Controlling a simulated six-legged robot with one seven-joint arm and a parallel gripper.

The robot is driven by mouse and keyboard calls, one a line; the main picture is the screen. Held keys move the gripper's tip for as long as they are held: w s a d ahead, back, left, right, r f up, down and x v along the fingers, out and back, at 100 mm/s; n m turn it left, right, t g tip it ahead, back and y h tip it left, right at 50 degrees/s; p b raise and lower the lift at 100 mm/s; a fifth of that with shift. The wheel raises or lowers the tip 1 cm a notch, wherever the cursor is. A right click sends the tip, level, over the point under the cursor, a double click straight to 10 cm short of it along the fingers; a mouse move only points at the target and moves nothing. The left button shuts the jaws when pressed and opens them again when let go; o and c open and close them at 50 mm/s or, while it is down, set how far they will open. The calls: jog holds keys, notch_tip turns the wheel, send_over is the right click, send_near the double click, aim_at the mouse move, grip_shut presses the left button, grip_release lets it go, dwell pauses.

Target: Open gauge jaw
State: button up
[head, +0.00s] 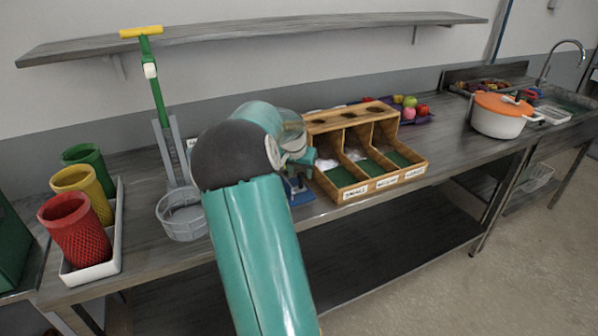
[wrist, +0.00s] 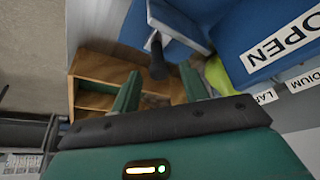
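The gauge shows in the wrist view as a large blue body (wrist: 250,28) with a white label reading OPEN. A grey plate (wrist: 178,24) with a black knob (wrist: 157,60) stands out from it; I take this to be the jaw's handle. My gripper (wrist: 160,82) has its two green fingers apart, one on each side of the knob in the picture. I cannot tell whether they touch it. In the head view, part of the blue gauge (head: 300,193) shows below my gripper (head: 297,157), and my arm hides much of the rest.
A wooden sorting box (head: 352,184) with labelled compartments stands just right of the gauge. A grey holder with a green tool (head: 153,90) stands to the left, beside red, yellow and green cups (head: 78,232). An orange-lidded pot (head: 497,116) is far right.

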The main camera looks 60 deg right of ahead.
jog(key=v, duration=1.3)
jog(key=shift+r, duration=0.35)
jog(key=shift+a, duration=0.1)
jog(key=w+a+r+n+t+y, duration=0.2)
jog(key=a+n, duration=0.5)
jog(key=a, duration=2)
jog(key=s+a+f+n+t+y, duration=0.1)
jog(key=s+a+n, duration=0.3)
jog(key=a, duration=0.6)
jog(key=s+a+f+n+t+y, duration=0.1)
jog(key=s+a+n, duration=0.3)
jog(key=s+a, duration=0.4)
jog(key=a+f, duration=0.1)
jog(key=a, duration=0.2)
jog(key=shift+f, duration=0.25)
